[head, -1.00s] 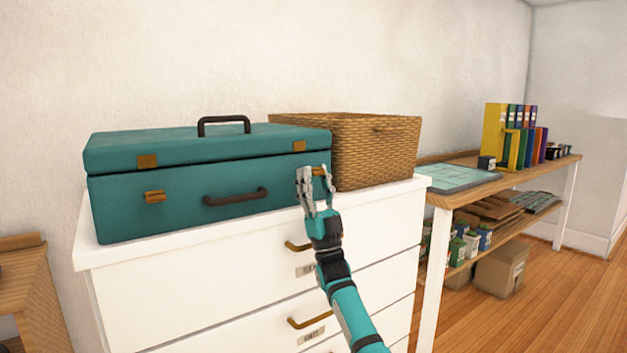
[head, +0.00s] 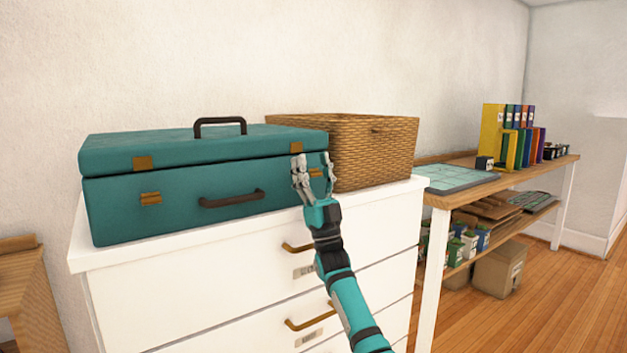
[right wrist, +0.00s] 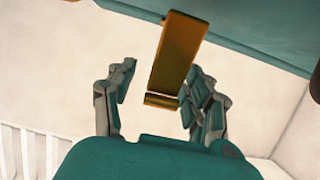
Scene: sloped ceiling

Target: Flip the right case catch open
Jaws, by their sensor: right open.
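A teal case (head: 180,190) stands closed on a white drawer unit (head: 190,250). Its right catch (head: 316,173) is brass and partly hidden by my right gripper (head: 314,174) in the head view. In the right wrist view the brass catch (right wrist: 176,52) hangs between the two spread fingers (right wrist: 158,88), with a gap on each side. The right gripper is open and holds nothing. A brass plate (head: 296,147) sits on the lid above the catch. The left catch (head: 150,198) is at the case's left front. My left gripper is out of view.
A wicker basket (head: 370,150) stands right behind the case's right end. A dark handle (head: 232,199) is on the case front, and another (head: 220,127) is on the lid. A wooden shelf table (head: 520,175) with binders stands to the right.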

